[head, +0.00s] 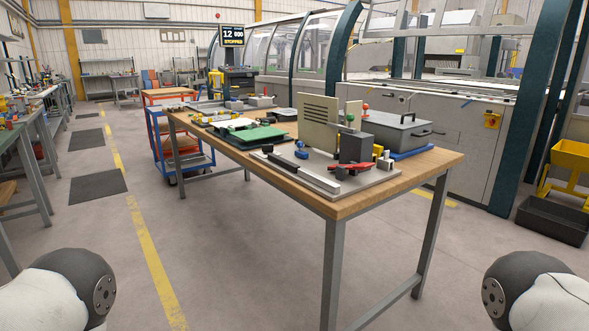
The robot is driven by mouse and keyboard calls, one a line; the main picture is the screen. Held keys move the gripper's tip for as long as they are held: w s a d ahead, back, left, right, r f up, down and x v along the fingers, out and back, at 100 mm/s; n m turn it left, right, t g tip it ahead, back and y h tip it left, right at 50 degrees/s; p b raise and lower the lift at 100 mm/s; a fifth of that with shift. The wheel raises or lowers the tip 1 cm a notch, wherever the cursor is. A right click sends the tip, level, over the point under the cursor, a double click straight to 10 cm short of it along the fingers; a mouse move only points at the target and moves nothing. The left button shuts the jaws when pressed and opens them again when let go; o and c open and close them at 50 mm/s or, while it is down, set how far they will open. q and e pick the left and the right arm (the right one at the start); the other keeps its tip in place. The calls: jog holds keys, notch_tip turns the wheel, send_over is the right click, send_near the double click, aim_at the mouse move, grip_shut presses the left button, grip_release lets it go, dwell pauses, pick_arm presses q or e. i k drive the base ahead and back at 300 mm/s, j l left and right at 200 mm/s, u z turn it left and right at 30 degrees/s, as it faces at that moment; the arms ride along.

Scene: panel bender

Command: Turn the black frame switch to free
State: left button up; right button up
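I cannot pick out the black frame switch with certainty at this distance. A dark grey block (356,149) stands on a light metal base plate (372,188) at the near end of the wooden workbench (420,172). A red lever-like part (349,169) lies in front of the block. A green ball knob (350,118) and a red ball knob (365,107) show above it. A blue knob (301,153) is to its left. No switch position can be read. Neither gripper is in view; only rounded parts of my arms show at the lower left and lower right corners.
A beige slotted panel (319,123) stands upright behind the plate. A grey case (399,134) is at the bench's right. A green pad (255,134) lies further left. A blue cart (163,134) stands beyond the bench. The floor before the bench is clear.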

aim_at(266, 149)
jog(key=i+j+z, duration=0.25)
jog(key=i, duration=0.75)
jog(key=l, duration=0.15)
